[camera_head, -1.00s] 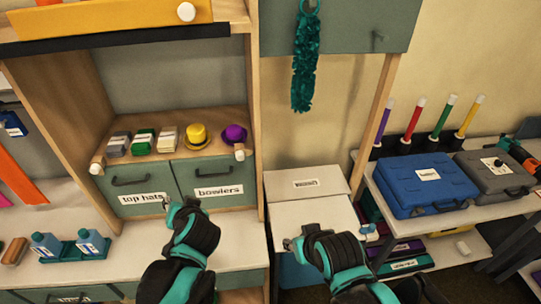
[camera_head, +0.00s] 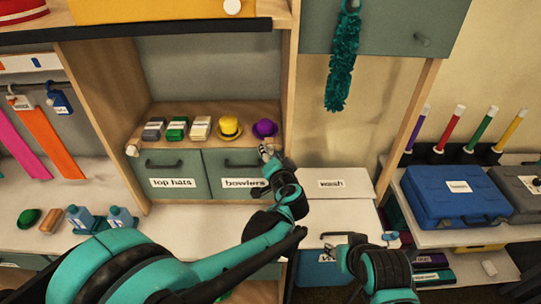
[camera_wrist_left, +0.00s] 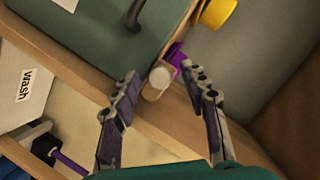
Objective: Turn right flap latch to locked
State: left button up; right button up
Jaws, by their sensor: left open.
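The right flap latch (camera_wrist_left: 158,80), a pale round-ended peg, shows in the left wrist view between my open fingers, with gaps to both. In the head view my left gripper (camera_head: 267,153) hides it at the upper right corner of the "bowlers" flap (camera_head: 222,164). That green flap is shut and also shows in the left wrist view (camera_wrist_left: 80,45). The latch's exact turn is hard to tell. The left flap latch (camera_head: 132,151) sits by the "top hats" flap (camera_head: 165,170). My right gripper (camera_head: 338,239) hangs over the white counter; its fingers are too small to judge.
Behind the latch, the shelf holds a purple hat (camera_head: 264,128), a yellow hat (camera_head: 229,127) and small boxes. A wooden post (camera_head: 290,90) rises just right of it. A white "wash" box (camera_head: 345,183) and a blue case (camera_head: 450,195) stand further right.

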pick_arm(q)
jog(key=shift+w, duration=0.1)
grip_shut()
jog(key=shift+f+m, duration=0.1)
jog(key=shift+m, duration=0.2)
jog(key=shift+f+m+t+y+b, duration=0.1)
jog(key=shift+m+t+y+b, duration=0.55)
jog(key=shift+m+b, duration=1.4)
jog(key=shift+f+m+t+y+b, duration=0.15)
jog(key=shift+m+t+b, duration=0.85)
jog(key=shift+m, duration=2.1)
jog(key=shift+m+t+y+b, duration=0.7)
jog(key=shift+m+b, duration=0.75)
jog(key=shift+m, duration=1.4)
